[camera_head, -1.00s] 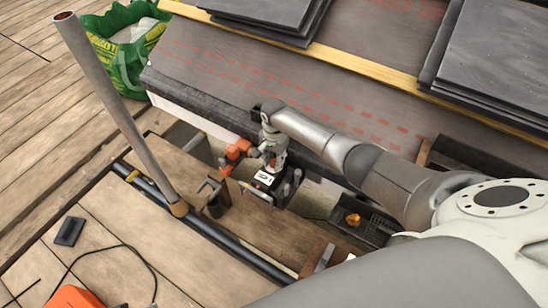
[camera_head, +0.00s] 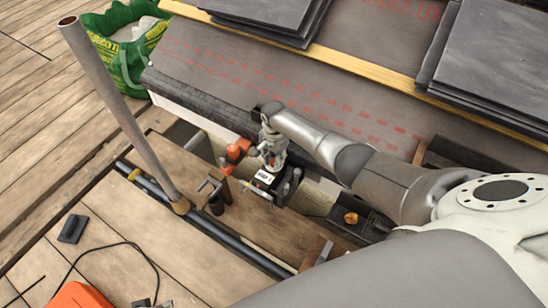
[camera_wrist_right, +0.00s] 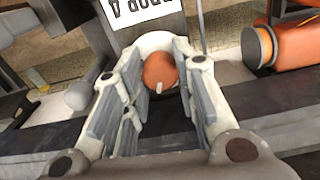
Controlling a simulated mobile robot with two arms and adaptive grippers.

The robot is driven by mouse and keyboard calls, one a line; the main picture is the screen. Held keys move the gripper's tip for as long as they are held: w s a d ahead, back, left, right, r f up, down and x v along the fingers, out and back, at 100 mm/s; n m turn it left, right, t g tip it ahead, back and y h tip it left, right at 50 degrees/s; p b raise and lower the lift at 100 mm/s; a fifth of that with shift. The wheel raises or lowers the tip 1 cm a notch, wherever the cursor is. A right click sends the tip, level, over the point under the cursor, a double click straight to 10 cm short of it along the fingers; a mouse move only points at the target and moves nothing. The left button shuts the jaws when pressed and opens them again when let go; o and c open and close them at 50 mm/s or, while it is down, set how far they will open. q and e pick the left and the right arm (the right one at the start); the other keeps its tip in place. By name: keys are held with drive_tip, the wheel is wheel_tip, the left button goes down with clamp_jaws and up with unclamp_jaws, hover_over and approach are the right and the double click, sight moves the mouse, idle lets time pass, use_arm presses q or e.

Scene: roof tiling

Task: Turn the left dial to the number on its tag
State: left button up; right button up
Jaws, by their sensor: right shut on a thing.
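My right gripper (camera_head: 270,162) reaches down over a small dark unit with a white tag (camera_head: 264,177) at the front edge of the roof. In the right wrist view, its fingers (camera_wrist_right: 160,85) are closed around a round orange dial (camera_wrist_right: 158,70) with a short pale pointer mark toward the bottom of the picture. The tag (camera_wrist_right: 140,12) beyond it is upside down and cut off; it seems to read "DROP 4". The gripper mostly hides this dial in the head view. Another orange dial (camera_head: 351,218) sits to the right. My left gripper is not in view.
An orange tool (camera_head: 236,150) stands close left of the gripper. A grey upright pole (camera_head: 120,115) rises at the left. Slate stacks (camera_head: 488,60) lie on the roof, and a green bag (camera_head: 122,50) stands behind. Wooden planks (camera_head: 45,130) are mostly clear.

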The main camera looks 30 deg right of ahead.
drive_tip(key=shift+m+p, duration=0.65)
drive_tip(key=shift+m, duration=0.05)
drive_tip(key=shift+m+p, duration=0.4)
drive_tip(key=shift+m, duration=0.2)
use_arm(q)
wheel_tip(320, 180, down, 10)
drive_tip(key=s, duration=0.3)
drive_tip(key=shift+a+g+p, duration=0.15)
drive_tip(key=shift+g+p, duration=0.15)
drive_tip(key=shift+p, duration=0.1)
use_arm(e)
drive_tip(key=shift+m, duration=0.9)
drive_tip(key=o, duration=1)
drive_tip(key=shift+o, duration=0.2)
drive_tip(key=shift+r, duration=0.2)
drive_tip(key=shift+r, duration=3.8)
